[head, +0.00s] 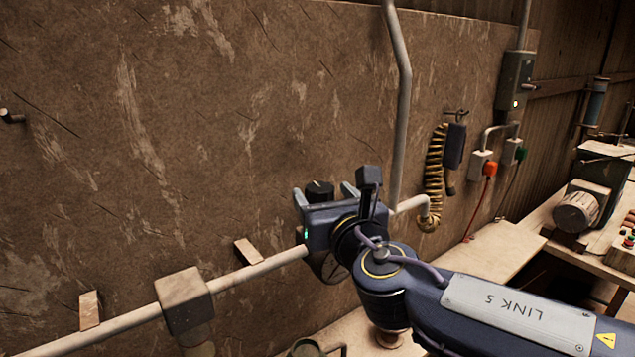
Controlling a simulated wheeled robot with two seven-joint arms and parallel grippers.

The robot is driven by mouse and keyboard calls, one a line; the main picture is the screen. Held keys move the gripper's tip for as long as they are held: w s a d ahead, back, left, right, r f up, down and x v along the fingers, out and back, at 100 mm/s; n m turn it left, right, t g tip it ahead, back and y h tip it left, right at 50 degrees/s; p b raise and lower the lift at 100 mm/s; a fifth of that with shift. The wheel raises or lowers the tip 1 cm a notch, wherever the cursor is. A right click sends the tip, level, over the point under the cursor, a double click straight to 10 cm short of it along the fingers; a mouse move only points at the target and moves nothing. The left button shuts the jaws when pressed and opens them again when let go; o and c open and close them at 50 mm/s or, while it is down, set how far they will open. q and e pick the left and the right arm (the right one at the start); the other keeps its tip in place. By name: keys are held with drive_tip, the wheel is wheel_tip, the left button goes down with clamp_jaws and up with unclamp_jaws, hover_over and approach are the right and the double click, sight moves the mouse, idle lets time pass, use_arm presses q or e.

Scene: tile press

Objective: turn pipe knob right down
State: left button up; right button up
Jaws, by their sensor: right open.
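My right gripper (325,194) reaches in from the lower right toward the wall. Its two fingers are apart. A round black knob (319,190) shows between the fingertips, with one finger on each side. I cannot tell whether either finger touches it. The gripper body hides what lies below the knob and the stretch of pipe there. A pale horizontal pipe (250,272) runs from the lower left to behind the gripper. My left gripper is not in view.
A pipe bracket block (184,300) is at lower left. A vertical pipe (402,110) rises behind my right gripper. A coiled hose (435,175) and a red plug (490,168) hang to the right. A machine (590,195) stands on the right bench. The upper-left wall is mostly bare.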

sight(314, 184)
drive_tip(key=x, duration=0.4)
drive_tip(key=shift+w+a, duration=0.1)
drive_tip(key=shift+w, duration=0.3)
drive_tip(key=shift+c, duration=0.4)
drive_tip(key=c, duration=0.9)
drive_tip(key=shift+f+n+g+y+b, duration=0.3)
drive_tip(key=shift+n+y+b, duration=0.1)
drive_tip(key=shift+y+b, duration=0.4)
drive_tip(key=shift+a+r+n+b, duration=0.1)
drive_tip(key=shift+r+n+b, duration=0.1)
drive_tip(key=shift+n+b, duration=0.15)
drive_tip(key=shift+s+r+y, duration=0.1)
drive_tip(key=shift+y, duration=0.2)
drive_tip(key=o, duration=1)
drive_tip(key=shift+s, duration=0.1)
